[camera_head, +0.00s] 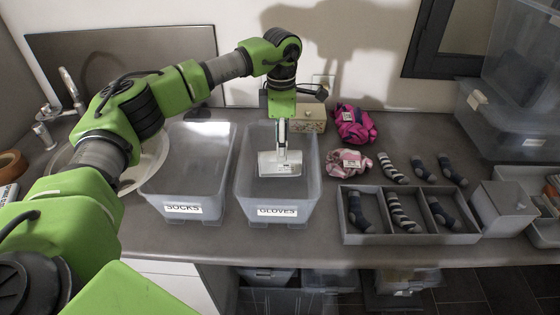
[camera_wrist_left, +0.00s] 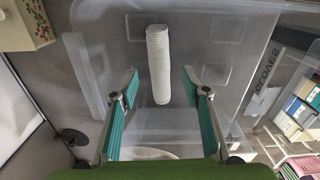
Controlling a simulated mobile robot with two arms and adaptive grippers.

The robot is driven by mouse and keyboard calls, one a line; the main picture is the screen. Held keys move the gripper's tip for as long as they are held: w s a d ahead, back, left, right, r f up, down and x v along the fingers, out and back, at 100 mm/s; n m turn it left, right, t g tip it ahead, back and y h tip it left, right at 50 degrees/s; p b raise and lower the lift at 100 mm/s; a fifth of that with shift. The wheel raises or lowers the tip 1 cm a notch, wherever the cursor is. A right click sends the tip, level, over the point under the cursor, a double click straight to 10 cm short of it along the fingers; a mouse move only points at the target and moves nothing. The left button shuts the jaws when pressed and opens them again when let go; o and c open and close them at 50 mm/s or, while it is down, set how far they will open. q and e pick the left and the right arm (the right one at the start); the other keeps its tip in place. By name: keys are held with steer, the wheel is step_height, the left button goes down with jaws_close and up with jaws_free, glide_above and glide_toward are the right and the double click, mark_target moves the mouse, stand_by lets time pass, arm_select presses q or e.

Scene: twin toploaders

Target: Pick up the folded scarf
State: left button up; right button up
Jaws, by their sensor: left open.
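A pale, ribbed, folded cloth that looks like the folded scarf (camera_head: 266,166) stands on edge inside the clear GLOVES bin (camera_head: 249,198). In the left wrist view the scarf (camera_wrist_left: 158,65) is a narrow upright strip, seen from above. My left gripper (camera_head: 282,160) points down into this bin. In the left wrist view its two green-padded fingers (camera_wrist_left: 160,90) are spread, one on each side of the scarf's line, with visible gaps. The finger in front hides part of the scarf in the head view. My right gripper is not in view.
The clear SOCKS bin (camera_head: 190,185) stands left of the GLOVES bin. A patterned box (camera_head: 311,119) is behind it. A magenta bundle (camera_head: 353,125), a pink bundle (camera_head: 349,162) and a grey divided tray (camera_head: 405,238) with socks lie to the right.

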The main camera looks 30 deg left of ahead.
mark_target(280, 163)
arm_select(q)
step_height(280, 163, down, 3)
steer(key=shift+s+a+f+p, duration=0.1)
steer(key=shift+a+f+p, duration=0.1)
steer(key=shift+p, duration=0.75)
steer(key=shift+f, duration=0.55)
steer(key=c, duration=1.2)
jaws_close()
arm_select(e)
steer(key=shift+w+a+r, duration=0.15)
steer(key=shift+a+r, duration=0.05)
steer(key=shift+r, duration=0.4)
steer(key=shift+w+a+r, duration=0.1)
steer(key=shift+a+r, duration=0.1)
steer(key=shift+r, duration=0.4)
arm_select(q)
steer(key=shift+r, duration=0.1)
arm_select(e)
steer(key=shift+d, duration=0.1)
